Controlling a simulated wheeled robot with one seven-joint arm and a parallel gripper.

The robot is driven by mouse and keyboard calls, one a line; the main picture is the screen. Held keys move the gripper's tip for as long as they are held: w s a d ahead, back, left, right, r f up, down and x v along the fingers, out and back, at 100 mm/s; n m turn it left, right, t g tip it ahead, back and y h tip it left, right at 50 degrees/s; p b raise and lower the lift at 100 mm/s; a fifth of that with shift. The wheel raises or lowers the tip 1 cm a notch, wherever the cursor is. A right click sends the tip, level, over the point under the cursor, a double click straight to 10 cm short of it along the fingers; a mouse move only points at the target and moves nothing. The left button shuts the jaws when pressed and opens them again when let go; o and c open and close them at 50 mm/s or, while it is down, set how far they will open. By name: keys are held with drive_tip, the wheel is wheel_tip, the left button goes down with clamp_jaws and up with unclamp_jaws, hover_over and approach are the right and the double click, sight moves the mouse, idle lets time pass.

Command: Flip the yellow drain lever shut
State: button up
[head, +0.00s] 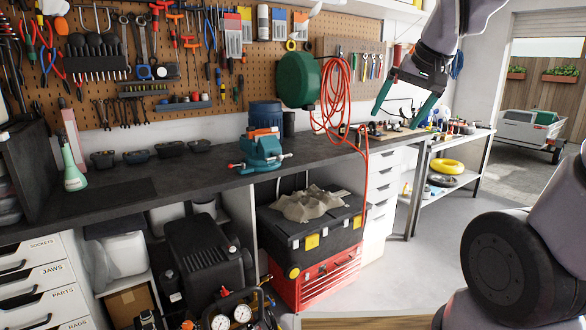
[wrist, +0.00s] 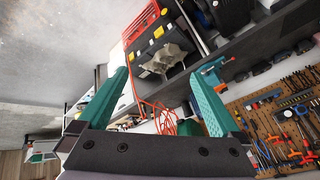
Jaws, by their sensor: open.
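My gripper (head: 396,118) is open and empty, raised in front of the pegboard's right end, above the worktop. Its two green fingers stand apart in the wrist view (wrist: 158,78), with nothing between the tips. A black compressor (head: 207,262) stands on the floor under the bench, with round pressure gauges (head: 231,317) at its front. My gripper is far from the compressor, up and to the right.
A black toolbox (head: 303,250) with a grey cloth (head: 306,204) sits on a red toolbox (head: 330,278) beside the compressor. A red hose (head: 364,190) hangs over the bench front. A blue vise (head: 262,152) stands on the worktop (head: 190,168). The floor (head: 412,270) at right is clear.

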drive_tip(key=s+d+r+m, duration=0.1)
drive_tip(key=s+d+r, duration=0.1)
drive_tip(key=s, duration=0.8)
drive_tip(key=shift+t, duration=0.4)
